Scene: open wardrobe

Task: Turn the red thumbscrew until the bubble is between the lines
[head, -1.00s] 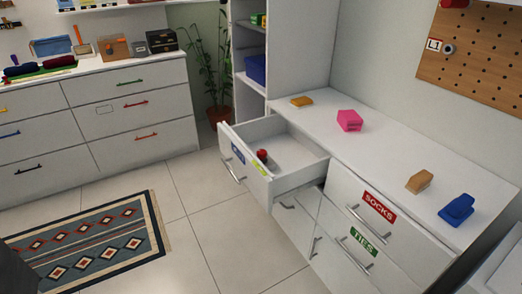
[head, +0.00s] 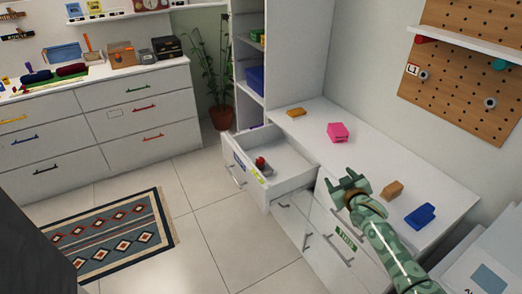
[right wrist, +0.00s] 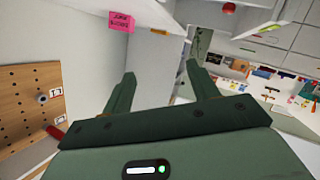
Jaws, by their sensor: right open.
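A small red piece (head: 260,161), which may be the thumbscrew, sits with a greyish part inside the open top drawer (head: 290,186). It is too small to make out a bubble or lines. My right gripper (head: 341,180) is open and empty, above the dresser's front edge, to the right of the drawer and apart from the red piece. Its two green fingers (right wrist: 161,75) stand apart in the right wrist view with nothing between them. My left gripper is not in view.
On the dresser top (head: 365,155) lie a yellow block (head: 296,112), a pink block (head: 338,132), a tan block (head: 393,189) and a blue block (head: 420,216). A pegboard (head: 460,85) hangs on the right wall.

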